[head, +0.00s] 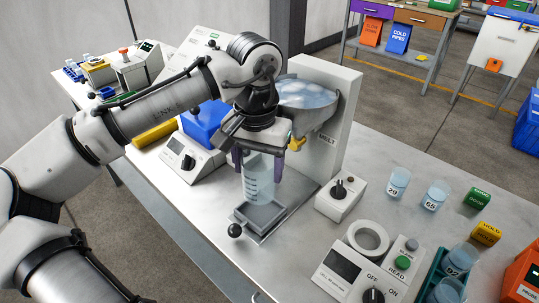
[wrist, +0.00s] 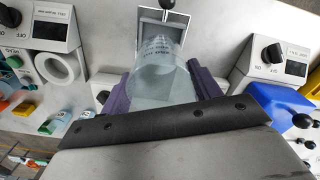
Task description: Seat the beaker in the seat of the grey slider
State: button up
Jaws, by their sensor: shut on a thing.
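My gripper (head: 258,163) has purple fingers on either side of a clear beaker (head: 259,184) with scale marks, and is shut on it. The beaker looks upright. The grey slider (head: 262,228) is a shallow square tray with a black ball knob toward the front left. The beaker's base shows over the slider's far part; I cannot tell whether it touches. In the wrist view the beaker (wrist: 160,60) lies between the fingers and hides part of the slider (wrist: 150,14), whose frame shows beyond its base.
A dispenser marked MELT (head: 342,120) stands behind my gripper, with an ice-filled bowl and a yellow spout. A box with a black knob (head: 341,198) is close right of the slider. Numbered beakers (head: 398,184) and a ring-topped scale (head: 362,265) stand farther right.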

aim_at(260, 186)
jog(key=shift+w+d, duration=0.1)
jog(key=shift+f, duration=0.2)
notch_tip(260, 186, down, 4)
jog(key=b, duration=0.4)
jog(key=shift+r+b, duration=0.1)
jog(key=shift+b, duration=0.2)
jog(key=shift+f+b, duration=0.3)
jog(key=shift+f, duration=0.55)
jog(key=shift+f, duration=0.1)
jog(key=o, duration=1)
jog(key=shift+o, duration=0.2)
notch_tip(260, 186, up, 14)
